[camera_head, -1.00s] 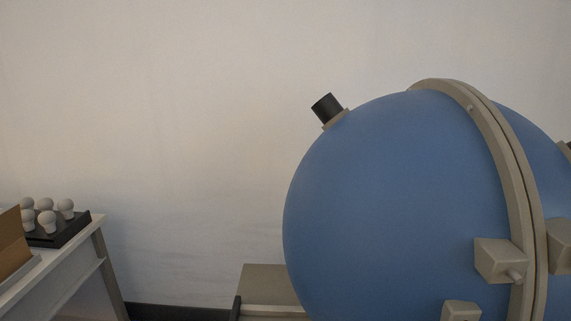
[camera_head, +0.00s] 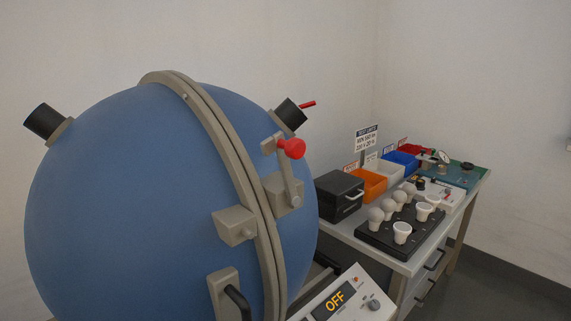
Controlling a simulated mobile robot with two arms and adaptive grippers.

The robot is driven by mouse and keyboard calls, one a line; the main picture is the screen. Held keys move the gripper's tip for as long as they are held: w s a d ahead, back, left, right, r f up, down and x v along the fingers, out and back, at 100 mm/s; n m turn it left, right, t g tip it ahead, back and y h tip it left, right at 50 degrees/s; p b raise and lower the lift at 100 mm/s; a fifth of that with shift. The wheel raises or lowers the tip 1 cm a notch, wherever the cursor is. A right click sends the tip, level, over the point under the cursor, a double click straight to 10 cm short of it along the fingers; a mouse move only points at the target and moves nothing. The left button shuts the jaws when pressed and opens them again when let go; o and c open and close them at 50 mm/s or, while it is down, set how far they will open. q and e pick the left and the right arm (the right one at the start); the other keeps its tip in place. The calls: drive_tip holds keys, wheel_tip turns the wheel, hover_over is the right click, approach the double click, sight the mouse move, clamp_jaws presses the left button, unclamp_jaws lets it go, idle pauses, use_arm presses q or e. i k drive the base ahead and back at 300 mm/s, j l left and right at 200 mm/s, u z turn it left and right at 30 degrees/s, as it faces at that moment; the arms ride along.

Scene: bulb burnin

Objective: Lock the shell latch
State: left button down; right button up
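The large blue sphere shell (camera_head: 130,190) fills the left half of the head view. Its two halves meet at a beige flange ring (camera_head: 240,175), and no gap shows between them from here. The shell latch (camera_head: 290,175) is a grey lever with a red knob (camera_head: 291,148) on the right half, beside the ring. The lever points up from its beige block, with the knob at the top. A beige catch block (camera_head: 234,226) sits on the left half across the ring. A dark handle (camera_head: 237,302) is below it. Neither gripper is in view.
A control box (camera_head: 345,298) reading OFF stands below the sphere. The bench at right holds a black bulb tray (camera_head: 388,238), a black box (camera_head: 339,196), an orange bin (camera_head: 368,184) and a blue bin (camera_head: 400,161). Floor shows at the lower right.

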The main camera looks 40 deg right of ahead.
sight(294, 148)
drive_tip(key=z, duration=1.15)
drive_tip(key=l, duration=0.1)
drive_tip(key=k+u, duration=0.05)
